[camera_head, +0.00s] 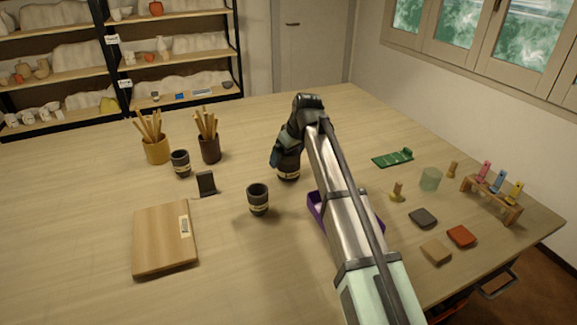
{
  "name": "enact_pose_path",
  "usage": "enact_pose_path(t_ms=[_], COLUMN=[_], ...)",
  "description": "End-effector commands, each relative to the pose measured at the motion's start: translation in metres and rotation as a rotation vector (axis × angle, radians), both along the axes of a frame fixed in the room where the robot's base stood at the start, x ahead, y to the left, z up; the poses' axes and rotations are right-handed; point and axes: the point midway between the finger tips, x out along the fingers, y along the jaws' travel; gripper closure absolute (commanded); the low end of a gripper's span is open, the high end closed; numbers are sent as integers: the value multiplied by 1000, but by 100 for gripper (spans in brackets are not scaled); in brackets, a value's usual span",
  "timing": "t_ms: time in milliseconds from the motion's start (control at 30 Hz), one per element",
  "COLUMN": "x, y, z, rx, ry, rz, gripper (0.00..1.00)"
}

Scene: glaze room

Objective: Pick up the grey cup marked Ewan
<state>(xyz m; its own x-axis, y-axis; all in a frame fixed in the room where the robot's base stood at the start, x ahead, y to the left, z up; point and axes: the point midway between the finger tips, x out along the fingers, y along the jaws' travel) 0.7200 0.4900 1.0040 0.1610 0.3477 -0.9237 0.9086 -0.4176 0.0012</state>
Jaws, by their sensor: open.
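Three dark grey cups with pale label bands stand on the wooden table. One cup (258,200) stands upright left of my forearm. Another cup (181,164) stands farther back on the left, by the brush pots. A third cup (289,173) is directly at my gripper (282,160), which partly covers it. The names on the labels are too small to read, so I cannot tell which is marked Ewan. My gripper points down at the third cup and is open. Its fingertips are mostly hidden, and I cannot tell whether they touch the cup.
A purple tray (315,208) lies partly under my arm. Brush pots (156,151) (210,149), a small dark stand (206,184) and a wooden board (165,240) are left. A green piece (393,158), glass (430,179), tiles (461,236) and a wooden rack (490,199) are right.

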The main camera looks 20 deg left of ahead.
Motion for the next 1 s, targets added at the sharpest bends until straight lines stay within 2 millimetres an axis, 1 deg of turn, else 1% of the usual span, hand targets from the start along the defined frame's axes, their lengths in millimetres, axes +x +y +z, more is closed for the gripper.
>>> enact_pose_path(t_ms=[67,233,267,800,833,1000], x=[1,1,1,1,1,1], y=[1,1,1,1,1,1], z=[-4,-3,-3,-3,-3,-3], rx=[0,1,1,0,1,1], ry=[-1,-1,-1,-1,-1,-1], rz=[0,0,0,0,0,0], gripper=[0,0,2,54,55,55])
